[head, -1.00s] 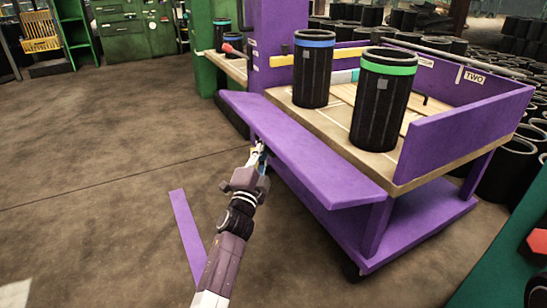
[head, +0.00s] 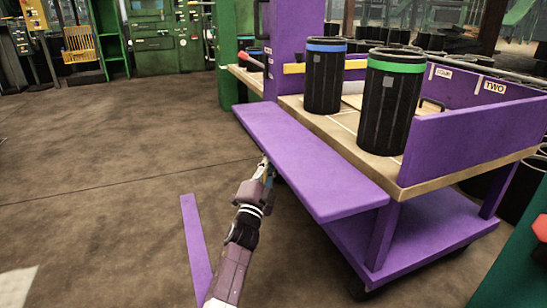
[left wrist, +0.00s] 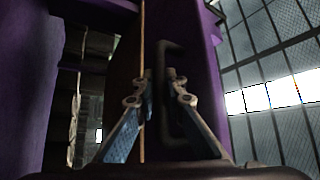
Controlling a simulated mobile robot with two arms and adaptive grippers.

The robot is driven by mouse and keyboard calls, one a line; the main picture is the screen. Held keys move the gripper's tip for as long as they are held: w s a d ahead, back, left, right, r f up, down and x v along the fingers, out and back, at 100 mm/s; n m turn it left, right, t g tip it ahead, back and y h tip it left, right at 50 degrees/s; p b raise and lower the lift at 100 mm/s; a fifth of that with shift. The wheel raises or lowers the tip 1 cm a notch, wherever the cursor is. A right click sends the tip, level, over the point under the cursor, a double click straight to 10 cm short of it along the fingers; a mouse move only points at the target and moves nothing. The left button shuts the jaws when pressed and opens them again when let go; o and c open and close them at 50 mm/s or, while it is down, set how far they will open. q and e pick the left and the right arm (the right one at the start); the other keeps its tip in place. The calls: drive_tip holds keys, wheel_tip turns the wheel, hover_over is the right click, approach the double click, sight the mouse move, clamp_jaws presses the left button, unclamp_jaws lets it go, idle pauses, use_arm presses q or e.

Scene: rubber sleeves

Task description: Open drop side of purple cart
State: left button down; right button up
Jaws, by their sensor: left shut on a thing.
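The purple cart (head: 480,134) stands at the right with a wooden deck. Its near long side, the purple drop side (head: 300,155), is swung out from the deck and lies nearly flat, sloping slightly down outward. My left gripper (head: 266,168) reaches up to the outer edge and underside of this panel. In the left wrist view its two fingers (left wrist: 163,85) sit on either side of the dark handle (left wrist: 168,50) on a purple-edged panel, shut on it. The exact contact is dark. My right gripper is not in view.
Two black sleeves, one with a blue band (head: 325,80) and one with a green band (head: 386,105), stand upright on the deck. A purple strip (head: 195,245) lies on the floor. The floor to the left is clear. A teal surface (head: 515,275) is at lower right.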

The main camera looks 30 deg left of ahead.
sight(266, 151)
use_arm(q)
drive_tip(key=shift+a+f, duration=0.1)
drive_tip(key=shift+f, duration=0.1)
drive_tip(key=c, duration=2)
unclamp_jaws()
drive_tip(key=shift+s, duration=0.1)
drive_tip(key=shift+o, duration=0.2)
drive_tip(key=shift+r, duration=0.2)
wheel_tip(266, 151, up, 10)
drive_tip(key=shift+f, duration=0.1)
drive_tip(key=shift+w+d+f+v, duration=0.1)
drive_tip(key=shift+v, duration=0.55)
drive_tip(key=shift+w+d+f+v, duration=0.1)
drive_tip(key=shift+f+v, duration=0.05)
drive_tip(key=shift+v, duration=0.55)
drive_tip(key=shift+d+f+v, duration=0.1)
drive_tip(key=shift+v, duration=0.55)
drive_tip(key=shift+f+b+v, duration=0.25)
drive_tip(key=shift+b+v, duration=0.1)
drive_tip(key=shift+v, duration=2.05)
drive_tip(key=shift+w, duration=0.1)
